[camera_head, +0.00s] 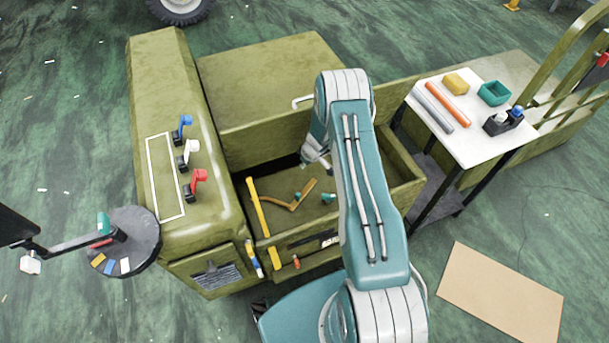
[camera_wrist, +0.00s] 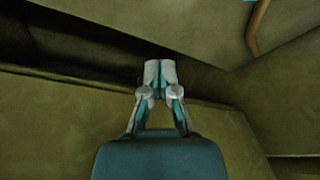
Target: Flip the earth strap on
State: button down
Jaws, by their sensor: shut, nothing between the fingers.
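Three levers stand in a row on the green panel at the left: a blue one (camera_head: 182,127), a white one (camera_head: 188,153) and a red one (camera_head: 197,183). I cannot tell which, if any, is the earth strap; no readable label shows. A white outline (camera_head: 153,180) is painted beside them. My gripper (camera_head: 322,164) is right of the levers, low inside the open green bay, partly hidden by my arm. In the wrist view my gripper (camera_wrist: 160,72) is shut and empty, its tips at a dark gap between green walls.
The bay holds a yellow bar (camera_head: 258,208) and a bent orange-brown piece (camera_head: 292,203). A white table (camera_head: 470,140) with rods and small boxes stands right. A round dark tray (camera_head: 140,255) is at left. Cardboard (camera_head: 500,293) lies on the floor.

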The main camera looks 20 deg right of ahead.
aim_at(304, 181)
jog(key=x, duration=0.9)
jog(key=shift+f, duration=0.15)
jog(key=shift+d+f, duration=0.1)
jog(key=shift+f, duration=0.15)
jog(key=shift+s+d, duration=0.55)
jog(key=shift+s, duration=0.25)
jog(key=shift+s+d, duration=0.5)
jog(key=shift+s, duration=0.3)
